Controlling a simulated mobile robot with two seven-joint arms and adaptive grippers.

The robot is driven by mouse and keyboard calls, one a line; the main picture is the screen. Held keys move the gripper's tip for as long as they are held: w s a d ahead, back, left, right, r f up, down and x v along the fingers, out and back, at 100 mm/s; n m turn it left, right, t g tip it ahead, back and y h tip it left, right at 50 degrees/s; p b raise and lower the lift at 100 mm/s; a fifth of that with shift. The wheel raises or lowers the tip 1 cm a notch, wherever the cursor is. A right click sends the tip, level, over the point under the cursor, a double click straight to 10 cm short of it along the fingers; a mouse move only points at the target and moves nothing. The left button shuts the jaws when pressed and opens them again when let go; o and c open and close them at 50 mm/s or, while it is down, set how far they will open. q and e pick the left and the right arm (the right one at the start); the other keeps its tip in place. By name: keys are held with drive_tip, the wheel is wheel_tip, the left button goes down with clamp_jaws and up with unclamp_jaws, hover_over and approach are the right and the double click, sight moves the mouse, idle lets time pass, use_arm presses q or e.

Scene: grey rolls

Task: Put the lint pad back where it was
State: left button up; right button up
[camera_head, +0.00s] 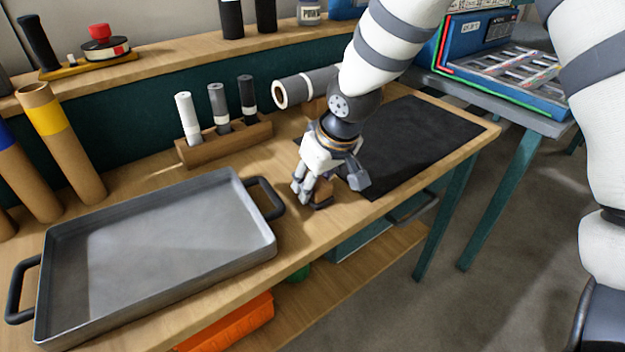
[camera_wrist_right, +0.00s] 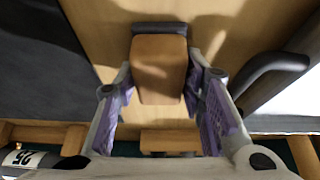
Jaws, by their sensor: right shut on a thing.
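The lint pad (camera_wrist_right: 159,68) is a tan wooden block with a dark strip along one end. In the wrist view it sits between the two fingers of my right gripper (camera_wrist_right: 162,100), which is shut on it. In the head view my right gripper (camera_head: 314,194) points down at the wooden bench, between the grey tray and the black mat. There the pad (camera_head: 323,192) is partly hidden by the fingers, low over the bench. I cannot tell whether it touches the wood. My left gripper is not in view.
The grey tray (camera_head: 150,250) with black handles is left of the gripper. The black mat (camera_head: 425,140) lies to the right. Behind stand a wooden rack (camera_head: 225,142) with three small rolls and a lying grey roll (camera_head: 308,86). Bare bench shows in front of the rack.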

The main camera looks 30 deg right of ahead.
sight(320, 184)
drive_tip(key=shift+w+f, duration=0.1)
drive_tip(key=shift+w, duration=0.15)
drive_tip(key=o, duration=0.9)
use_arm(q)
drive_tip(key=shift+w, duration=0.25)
use_arm(e)
drive_tip(key=shift+o, duration=0.6)
drive_tip(key=v, duration=0.2)
drive_tip(key=p+v, duration=0.1)
drive_tip(key=v, duration=0.4)
drive_tip(key=shift+w+p, duration=0.25)
drive_tip(key=shift+p, duration=0.05)
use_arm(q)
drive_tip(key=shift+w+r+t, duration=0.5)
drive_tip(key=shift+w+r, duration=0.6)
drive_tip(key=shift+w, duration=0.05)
use_arm(e)
drive_tip(key=v, duration=0.5)
drive_tip(key=shift+s, duration=0.3)
